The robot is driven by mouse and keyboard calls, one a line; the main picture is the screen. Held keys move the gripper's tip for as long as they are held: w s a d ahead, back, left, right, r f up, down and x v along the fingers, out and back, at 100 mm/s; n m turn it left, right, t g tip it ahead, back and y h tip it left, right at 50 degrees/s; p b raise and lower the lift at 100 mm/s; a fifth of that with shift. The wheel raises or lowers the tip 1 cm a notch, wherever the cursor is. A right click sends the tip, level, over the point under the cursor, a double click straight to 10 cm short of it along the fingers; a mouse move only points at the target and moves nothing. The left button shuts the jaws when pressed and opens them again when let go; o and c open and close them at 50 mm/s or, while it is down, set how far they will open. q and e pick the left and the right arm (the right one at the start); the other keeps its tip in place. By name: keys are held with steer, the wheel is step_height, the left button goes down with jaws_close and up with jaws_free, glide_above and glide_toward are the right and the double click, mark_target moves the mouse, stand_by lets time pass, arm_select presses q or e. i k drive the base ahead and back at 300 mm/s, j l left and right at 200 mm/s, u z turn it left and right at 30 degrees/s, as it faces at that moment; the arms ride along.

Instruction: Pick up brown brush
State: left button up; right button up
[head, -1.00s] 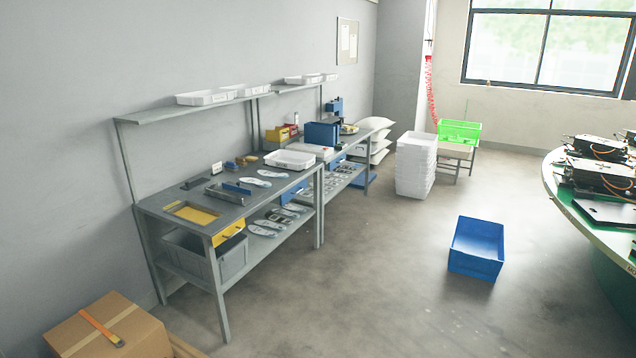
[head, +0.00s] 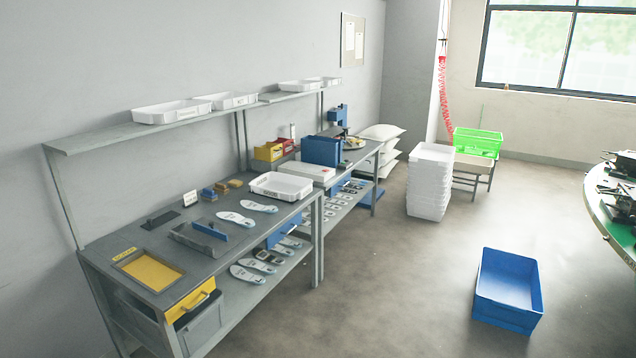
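Small tan-brown pieces (head: 222,187) lie beside a small blue piece (head: 208,194) near the back of the grey workbench (head: 170,240). One of them may be the brown brush, but they are too small for me to tell. Neither of my grippers is in the head view.
A white tray (head: 281,187), pale insoles (head: 236,219) and a grey holder with a blue bar (head: 209,231) are on the bench. A blue crate (head: 508,290) stands on the floor at right. The floor between bench and crate is clear.

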mark_target(220, 188)
steer(key=i+l+u, duration=0.1)
steer(key=i, duration=0.7)
steer(key=i+l+u, duration=0.1)
steer(key=i, duration=0.7)
steer(key=i+l+u, duration=0.15)
steer(key=i+u, duration=0.35)
steer(key=i+l+u, duration=0.45)
steer(key=i, duration=0.2)
steer(key=l+z, duration=0.05)
